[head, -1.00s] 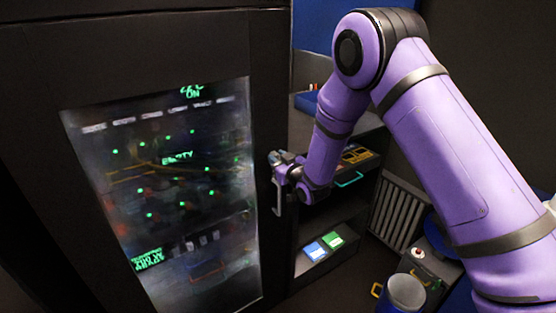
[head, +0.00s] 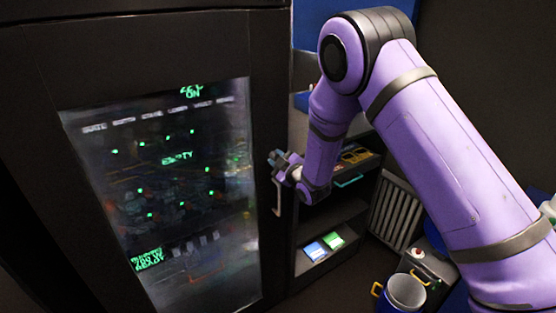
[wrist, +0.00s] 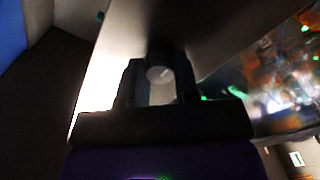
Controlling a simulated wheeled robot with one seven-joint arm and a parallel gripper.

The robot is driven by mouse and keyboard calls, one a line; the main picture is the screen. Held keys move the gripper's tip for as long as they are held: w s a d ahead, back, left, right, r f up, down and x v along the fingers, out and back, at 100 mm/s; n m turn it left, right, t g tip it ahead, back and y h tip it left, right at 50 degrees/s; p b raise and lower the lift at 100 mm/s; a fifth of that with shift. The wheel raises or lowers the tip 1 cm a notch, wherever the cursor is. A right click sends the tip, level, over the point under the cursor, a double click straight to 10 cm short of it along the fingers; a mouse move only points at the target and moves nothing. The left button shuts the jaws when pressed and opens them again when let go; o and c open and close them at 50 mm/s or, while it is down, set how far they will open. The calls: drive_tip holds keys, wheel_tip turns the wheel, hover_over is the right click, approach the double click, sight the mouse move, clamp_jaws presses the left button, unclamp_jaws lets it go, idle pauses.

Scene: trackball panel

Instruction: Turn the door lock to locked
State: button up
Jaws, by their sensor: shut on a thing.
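The dark cabinet door has a glass pane (head: 165,200) with green lit dots and text on it. A vertical metal handle (head: 277,197) is on the door's right edge. My gripper (head: 279,160) is at that edge, just above the handle. In the wrist view, the door lock (wrist: 158,75) is a small round pale knob with a slot mark, seen between the two dark fingers of my gripper (wrist: 158,90). The fingers are shut on the knob. The slot mark looks slanted, but the lock's exact position is hard to tell. In the head view my gripper hides the lock.
A shelf unit (head: 340,215) right of the door holds a blue card (head: 315,251) and a green card (head: 333,240). A radiator (head: 396,215) stands behind. A blue bucket (head: 405,292) is at the lower right.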

idle(0.4)
drive_tip(key=o, duration=0.9)
drive_tip(key=v, duration=1)
drive_tip(key=shift+s+d, duration=0.25)
drive_tip(key=shift+s, duration=0.1)
